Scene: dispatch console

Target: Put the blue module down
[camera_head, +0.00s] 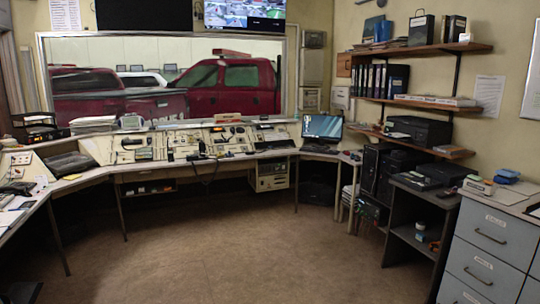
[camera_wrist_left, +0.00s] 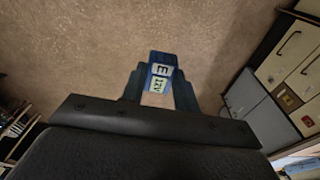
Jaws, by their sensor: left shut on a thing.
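Bare brown floor lies behind the module in that view, and the module touches nothing else there that I can see. Neither gripper can be made out in the head view. My right gripper is in neither view.
A long control console (camera_head: 190,145) runs along the left and back, with a lit monitor (camera_head: 322,127). At right stand a dark printer stand (camera_head: 405,215) and grey drawers (camera_head: 487,235); a blue item (camera_head: 507,176) sits on the drawer top. The floor (camera_head: 230,240) between is open.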

